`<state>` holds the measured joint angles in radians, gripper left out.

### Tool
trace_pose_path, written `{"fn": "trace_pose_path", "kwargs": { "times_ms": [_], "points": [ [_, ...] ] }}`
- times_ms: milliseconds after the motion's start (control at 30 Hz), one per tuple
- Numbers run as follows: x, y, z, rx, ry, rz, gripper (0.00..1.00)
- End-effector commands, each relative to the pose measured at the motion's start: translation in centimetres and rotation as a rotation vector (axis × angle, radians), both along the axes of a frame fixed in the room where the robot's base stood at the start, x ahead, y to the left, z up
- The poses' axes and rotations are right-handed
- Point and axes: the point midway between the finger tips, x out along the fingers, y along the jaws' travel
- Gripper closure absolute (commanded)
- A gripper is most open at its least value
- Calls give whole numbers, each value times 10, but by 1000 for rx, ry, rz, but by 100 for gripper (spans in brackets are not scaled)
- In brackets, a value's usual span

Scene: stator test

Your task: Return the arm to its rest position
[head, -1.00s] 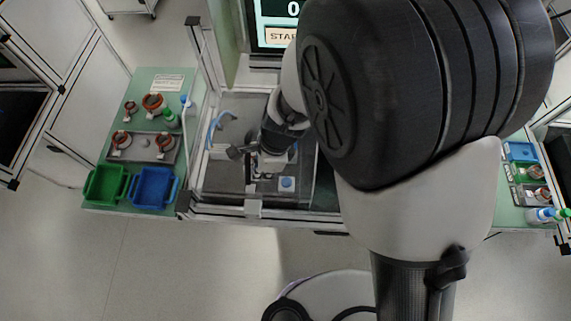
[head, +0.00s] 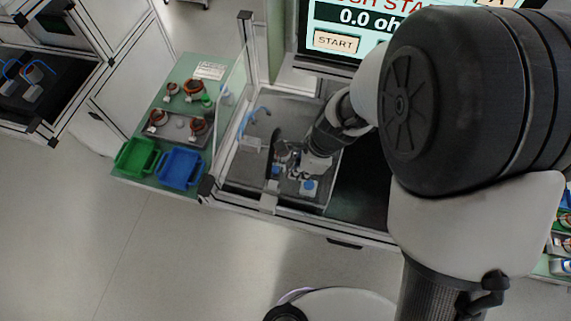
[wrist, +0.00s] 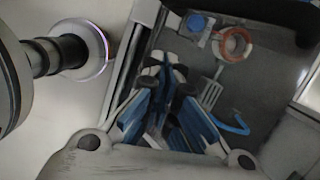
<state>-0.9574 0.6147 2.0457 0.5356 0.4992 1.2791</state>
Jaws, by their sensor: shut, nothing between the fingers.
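My arm reaches from the right of the head view into the framed test station (head: 240,190). My gripper (head: 290,158) is low over the grey station floor, close to a small fixture with a blue button (head: 308,187). In the wrist view my gripper (wrist: 166,78) has its blue-sided fingers together, with nothing between them. A copper-wound stator ring (wrist: 235,44) sits on the station floor beyond the fingertips, apart from them, beside a blue button (wrist: 196,22). The arm is bent and extended into the station; its upper links hide part of the right side.
A screen (head: 350,28) reading "0.0" and START stands behind the station. Green (head: 138,157) and blue (head: 181,168) bins and several stators are on the left table. Station posts and the front rail surround the arm. A blue hose (wrist: 232,125) lies near the gripper.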

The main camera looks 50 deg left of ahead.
Motion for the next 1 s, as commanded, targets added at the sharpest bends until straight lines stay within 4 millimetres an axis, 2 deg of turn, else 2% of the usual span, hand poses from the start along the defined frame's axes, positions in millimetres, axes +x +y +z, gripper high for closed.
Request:
{"fn": "trace_pose_path", "kwargs": {
  "times_ms": [33, 100, 333, 500, 833, 933, 1000],
  "points": [
    [2, 1, 21, 8, -4, 2, 100],
    [4, -2, 38, 8, -4, 3, 100],
    [12, -11, 79, 6, -5, 2, 100],
    [14, -14, 92, 4, -3, 3, 100],
    [16, -17, 96, 6, -6, 6, 100],
    [29, -29, 104, 27, -34, 31, 100],
    [44, -49, 115, 50, -76, 71, 100]
  ]
}}
